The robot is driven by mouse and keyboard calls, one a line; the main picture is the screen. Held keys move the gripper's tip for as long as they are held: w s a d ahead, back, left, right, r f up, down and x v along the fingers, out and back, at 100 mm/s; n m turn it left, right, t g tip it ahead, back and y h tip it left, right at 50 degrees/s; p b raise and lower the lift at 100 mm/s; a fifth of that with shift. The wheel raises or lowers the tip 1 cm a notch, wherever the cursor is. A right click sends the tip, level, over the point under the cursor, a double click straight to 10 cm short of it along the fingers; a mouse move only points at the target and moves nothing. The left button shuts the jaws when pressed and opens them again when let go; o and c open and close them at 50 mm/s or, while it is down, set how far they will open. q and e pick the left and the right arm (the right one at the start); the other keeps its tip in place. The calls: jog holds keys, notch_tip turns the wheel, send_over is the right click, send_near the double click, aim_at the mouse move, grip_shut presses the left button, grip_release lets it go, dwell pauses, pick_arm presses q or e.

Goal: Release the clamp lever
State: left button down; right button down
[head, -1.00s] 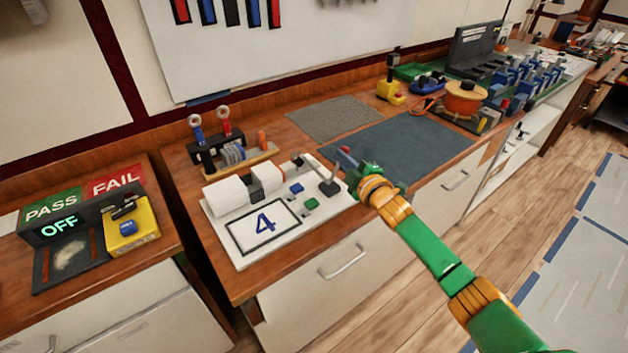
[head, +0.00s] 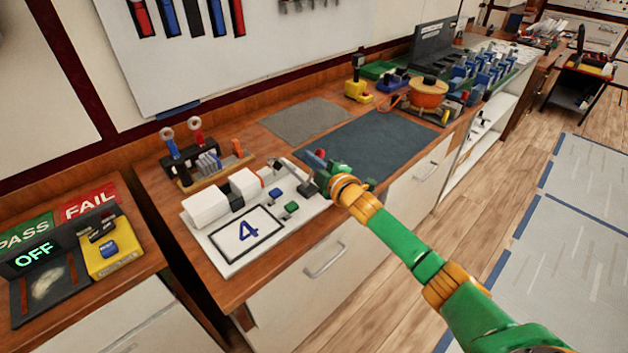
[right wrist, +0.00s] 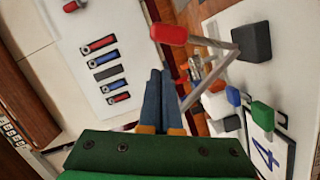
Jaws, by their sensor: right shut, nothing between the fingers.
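The clamp stands on a white board (head: 232,268) marked with a blue 4. Its lever has a red knob and a thin grey bar (right wrist: 205,43) running to a dark block (right wrist: 252,41). The knob (right wrist: 168,34) is just beyond my right fingertips in the right wrist view, with a small gap apparent. My right gripper (right wrist: 160,82) has its blue fingers together, with nothing between them. In the head view my right gripper (head: 318,165) is over the board's right end, close beside the dark block (head: 307,190), and partly covers the lever. My left gripper is out of view.
A blue block (head: 275,193) and a green block (head: 291,208) sit on the board. A rack (head: 200,165) stands behind. At left, a tester display (head: 35,255) reads OFF, beside a yellow box (head: 112,252). A dark mat (head: 385,140) is bare to the right.

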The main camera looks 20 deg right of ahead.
jog(key=s+r+b, duration=0.1)
jog(key=s, duration=0.9)
jog(key=shift+s+d+r, duration=0.15)
jog(key=shift+d+r, duration=0.05)
jog(key=shift+r, duration=0.15)
jog(key=shift+d, duration=0.1)
